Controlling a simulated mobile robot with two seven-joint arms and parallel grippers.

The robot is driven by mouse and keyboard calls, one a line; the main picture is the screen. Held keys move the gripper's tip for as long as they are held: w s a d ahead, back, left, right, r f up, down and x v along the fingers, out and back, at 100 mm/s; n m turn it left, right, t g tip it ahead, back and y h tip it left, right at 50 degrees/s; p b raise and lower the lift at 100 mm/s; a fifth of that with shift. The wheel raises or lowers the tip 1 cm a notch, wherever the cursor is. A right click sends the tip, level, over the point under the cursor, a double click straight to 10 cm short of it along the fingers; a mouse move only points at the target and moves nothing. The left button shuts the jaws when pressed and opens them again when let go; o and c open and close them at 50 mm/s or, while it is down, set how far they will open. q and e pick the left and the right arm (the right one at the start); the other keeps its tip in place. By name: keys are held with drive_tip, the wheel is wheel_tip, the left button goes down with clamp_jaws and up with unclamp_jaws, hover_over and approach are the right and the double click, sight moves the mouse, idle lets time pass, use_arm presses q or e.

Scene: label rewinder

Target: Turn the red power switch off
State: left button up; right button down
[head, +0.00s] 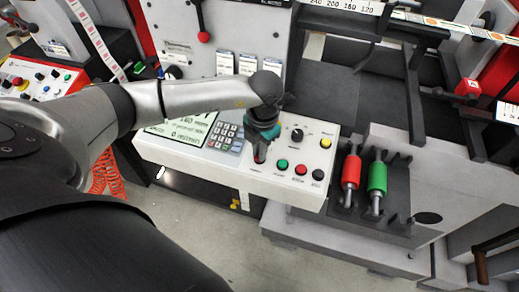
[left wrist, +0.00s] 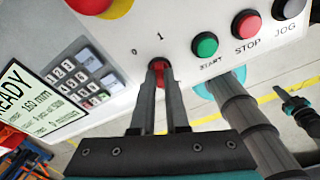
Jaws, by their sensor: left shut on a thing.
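The red power switch (left wrist: 160,69) is on the white control panel (head: 277,183), between the marks 0 and 1 in the left wrist view. My left gripper (left wrist: 161,68) points down at the panel, its fingers shut on the switch from both sides. Only a little red shows between the fingertips, so I cannot tell clearly which mark the switch points to. In the head view my left gripper (head: 259,158) covers most of the switch.
Close by are a green START button (left wrist: 204,45), a red STOP button (left wrist: 246,23) and a black JOG button (head: 318,174). A keypad (head: 226,136) and a READY screen (left wrist: 36,97) lie to the left. Red (head: 351,171) and green (head: 377,178) rollers stand right of the panel.

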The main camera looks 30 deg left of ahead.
use_arm(q)
drive_tip(key=shift+n, duration=0.3)
clamp_jaws()
drive_tip(key=n, duration=0.4)
drive_tip(key=shift+h+p, duration=0.35)
drive_tip(key=shift+h, duration=0.05)
drive_tip(key=n+p, duration=0.1)
drive_tip(key=n, duration=0.4)
drive_tip(key=shift+a+h, duration=0.1)
drive_tip(key=shift+h, duration=0.2)
drive_tip(key=o, duration=0.6)
unclamp_jaws()
drive_tip(key=shift+o, duration=0.2)
